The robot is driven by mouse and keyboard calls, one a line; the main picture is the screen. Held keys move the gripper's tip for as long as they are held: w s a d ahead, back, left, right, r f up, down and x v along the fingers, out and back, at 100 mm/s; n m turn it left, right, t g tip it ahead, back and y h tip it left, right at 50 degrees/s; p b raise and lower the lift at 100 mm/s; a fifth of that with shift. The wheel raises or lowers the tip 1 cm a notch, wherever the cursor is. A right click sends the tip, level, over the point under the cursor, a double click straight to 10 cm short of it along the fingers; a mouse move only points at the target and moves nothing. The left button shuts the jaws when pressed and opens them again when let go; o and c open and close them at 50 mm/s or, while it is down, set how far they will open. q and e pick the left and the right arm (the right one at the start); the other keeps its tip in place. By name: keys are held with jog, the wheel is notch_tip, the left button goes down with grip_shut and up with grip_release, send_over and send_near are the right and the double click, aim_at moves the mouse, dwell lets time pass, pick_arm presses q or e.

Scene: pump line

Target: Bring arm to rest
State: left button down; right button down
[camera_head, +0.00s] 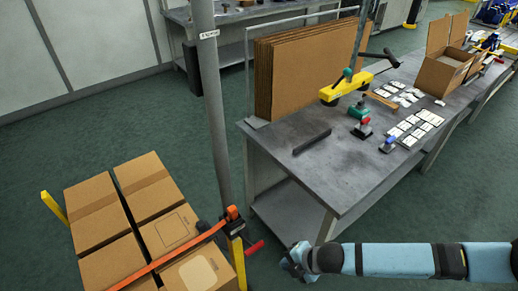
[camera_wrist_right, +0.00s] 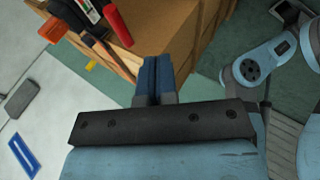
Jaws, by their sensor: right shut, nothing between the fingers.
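My right arm (camera_head: 395,260) is light blue with dark joint bands and reaches in from the right edge in the head view, stretched nearly level. My right gripper (camera_head: 288,264) is at its left end, over the green floor, in front of the workbench and right of the strapped boxes. In the right wrist view the blue fingers of my right gripper (camera_wrist_right: 155,65) are together with nothing between them. A brown carton side lies beyond the fingertips; the gap to it is hard to judge. My left gripper is in neither view.
Strapped cartons (camera_head: 100,211) stand at lower left. An orange strap (camera_head: 172,257) and a red-handled ratchet (camera_head: 254,247) lie close to my right gripper. A grey post (camera_head: 213,100) rises behind. The workbench (camera_head: 340,165) carries tools and cardboard sheets (camera_head: 300,72). Green floor is clear between.

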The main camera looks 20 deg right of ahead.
jog(key=s+a+r+m+t+y+p, duration=0.25)
jog(key=a+r+m, duration=0.35)
jog(key=a+m, duration=0.4)
jog(key=s+d+f+m+t+h, duration=0.2)
jog(key=s+d+m+h, duration=0.3)
jog(key=d+m, duration=0.5)
jog(key=shift+s+d+m+t, duration=0.4)
jog(key=shift+s+d+t, duration=0.3)
jog(key=shift+d, duration=0.25)
jog(key=shift+a, duration=0.1)
